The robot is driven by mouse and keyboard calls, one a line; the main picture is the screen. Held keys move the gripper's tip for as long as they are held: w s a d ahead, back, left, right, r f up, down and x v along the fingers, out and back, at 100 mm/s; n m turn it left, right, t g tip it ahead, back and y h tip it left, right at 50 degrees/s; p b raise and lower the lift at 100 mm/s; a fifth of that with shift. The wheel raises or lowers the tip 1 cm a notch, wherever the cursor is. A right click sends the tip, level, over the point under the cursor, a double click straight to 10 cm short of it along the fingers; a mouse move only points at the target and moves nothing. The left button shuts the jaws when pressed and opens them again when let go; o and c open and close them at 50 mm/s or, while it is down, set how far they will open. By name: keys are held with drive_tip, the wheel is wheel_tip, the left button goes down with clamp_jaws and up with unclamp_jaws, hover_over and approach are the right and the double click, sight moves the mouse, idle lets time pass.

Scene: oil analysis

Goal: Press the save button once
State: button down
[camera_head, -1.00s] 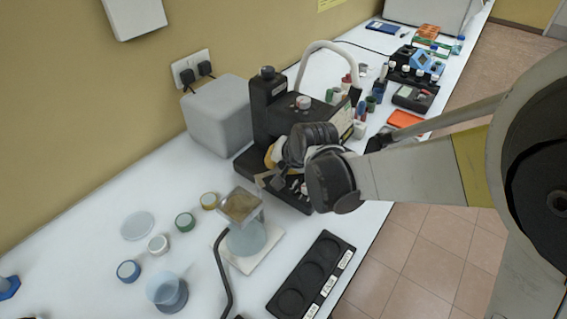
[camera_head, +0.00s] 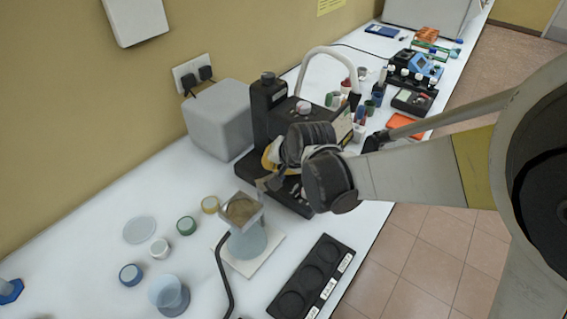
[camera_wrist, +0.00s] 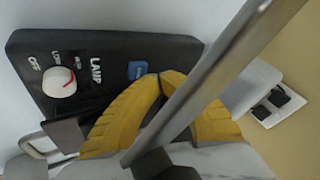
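A black instrument stands mid-bench in the head view (camera_head: 268,105). In the wrist view its black panel (camera_wrist: 110,48) shows a white dial (camera_wrist: 59,82) with a red pointer, the word LAMP, and a blue button (camera_wrist: 138,69). The button's small label is hard to read; I cannot confirm that it says save. My gripper (camera_wrist: 161,77) has yellow fingers with their tips close together, just beside the button's lower right edge. I cannot tell whether they touch it. They hold nothing visible. In the head view my wrist hides the fingertips and the button.
A metal bar (camera_wrist: 205,82) crosses the wrist view in front of the fingers. A grey box (camera_head: 219,118) stands left of the instrument. A beaker (camera_head: 247,240), a black tray (camera_head: 322,250) and several small round containers stand nearer. Wall sockets (camera_wrist: 270,105) are behind.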

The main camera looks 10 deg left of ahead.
drive_tip(key=shift+d+r+p, duration=0.1)
drive_tip(key=shift+r+p, duration=1.75)
drive_tip(key=shift+r, duration=0.6)
